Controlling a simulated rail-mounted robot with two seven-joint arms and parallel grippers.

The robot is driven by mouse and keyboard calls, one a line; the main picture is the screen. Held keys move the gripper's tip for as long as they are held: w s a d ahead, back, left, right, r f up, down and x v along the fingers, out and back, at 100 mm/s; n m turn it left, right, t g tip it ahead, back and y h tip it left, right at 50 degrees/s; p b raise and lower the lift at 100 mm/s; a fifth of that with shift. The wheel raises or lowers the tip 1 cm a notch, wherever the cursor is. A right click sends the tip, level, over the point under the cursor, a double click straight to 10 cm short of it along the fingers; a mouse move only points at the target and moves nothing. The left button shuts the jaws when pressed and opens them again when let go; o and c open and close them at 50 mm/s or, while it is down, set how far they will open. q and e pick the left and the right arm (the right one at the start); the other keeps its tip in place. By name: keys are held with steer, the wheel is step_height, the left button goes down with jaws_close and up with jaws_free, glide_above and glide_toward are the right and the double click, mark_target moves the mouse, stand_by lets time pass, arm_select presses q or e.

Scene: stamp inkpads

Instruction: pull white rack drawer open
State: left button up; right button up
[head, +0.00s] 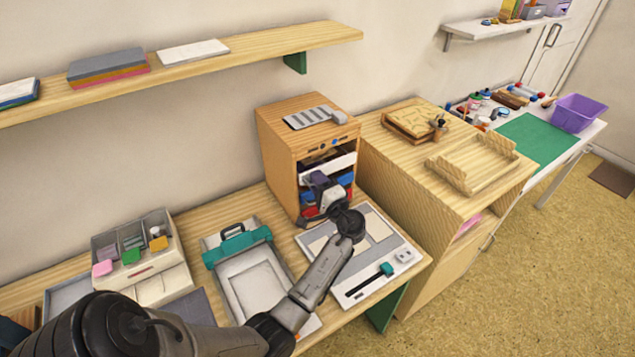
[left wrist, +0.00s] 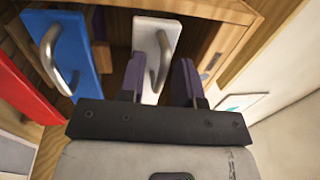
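A wooden rack (head: 277,150) stands on the bench against the wall, with white, blue and red drawers in its front. The white drawer (head: 342,165) is the uppermost of these; its front shows in the left wrist view (left wrist: 147,28) with a silver bar handle (left wrist: 164,58). My left gripper (head: 319,180) is in front of the rack. In the left wrist view, its purple fingers (left wrist: 160,78) are apart, one on each side of the white drawer's handle. I see a gap at the handle and no firm grip. My right gripper is not in view.
The blue drawer (left wrist: 72,45) and red drawer (left wrist: 22,85) have similar handles close to the white one. A light tray-like board (head: 395,255) lies before the rack. A wooden cabinet (head: 410,190) stands close on the right. A shelf (head: 200,68) runs above left.

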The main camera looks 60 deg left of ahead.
arm_select(q)
jaws_close()
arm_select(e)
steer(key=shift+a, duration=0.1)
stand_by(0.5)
